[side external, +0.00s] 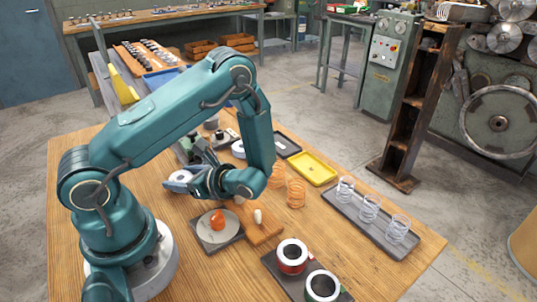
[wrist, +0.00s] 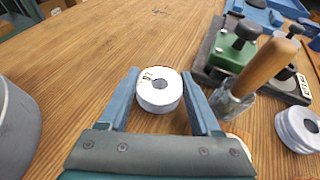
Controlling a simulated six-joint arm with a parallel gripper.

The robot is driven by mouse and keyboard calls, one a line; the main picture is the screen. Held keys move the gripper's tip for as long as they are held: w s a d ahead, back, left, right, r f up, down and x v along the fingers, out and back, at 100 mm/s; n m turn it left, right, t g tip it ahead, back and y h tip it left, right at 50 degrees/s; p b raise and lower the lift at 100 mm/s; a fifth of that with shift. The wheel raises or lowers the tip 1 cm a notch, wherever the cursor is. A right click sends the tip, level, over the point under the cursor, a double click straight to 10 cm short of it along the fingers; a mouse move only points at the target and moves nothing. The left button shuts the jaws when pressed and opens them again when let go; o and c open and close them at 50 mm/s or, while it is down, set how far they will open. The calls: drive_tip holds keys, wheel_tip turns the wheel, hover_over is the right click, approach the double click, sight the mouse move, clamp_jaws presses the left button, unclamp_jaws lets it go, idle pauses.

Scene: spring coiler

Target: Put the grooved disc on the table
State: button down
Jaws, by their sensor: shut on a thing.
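The grooved disc (wrist: 158,92) is pale grey-white, with a dark centre hole and a small mark on its top face. It sits between the two blue-grey fingers of my gripper (wrist: 160,76), which is shut on it. In the side external view the disc (side external: 180,177) shows at the tips of my gripper (side external: 182,182), low over the left part of the wooden table (side external: 100,160). Its top face looks roughly level. I cannot tell whether its underside touches the table.
A green fixture (wrist: 228,55) and a wooden handle (wrist: 265,62) stand close to the right. Another pale ringed disc (wrist: 298,130) lies farther right. Bare wood is ahead and left. A plate with an orange piece (side external: 217,240) and a yellow tray (side external: 312,168) are also on the table.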

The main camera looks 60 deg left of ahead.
drive_tip(key=shift+c, duration=1.8)
unclamp_jaws()
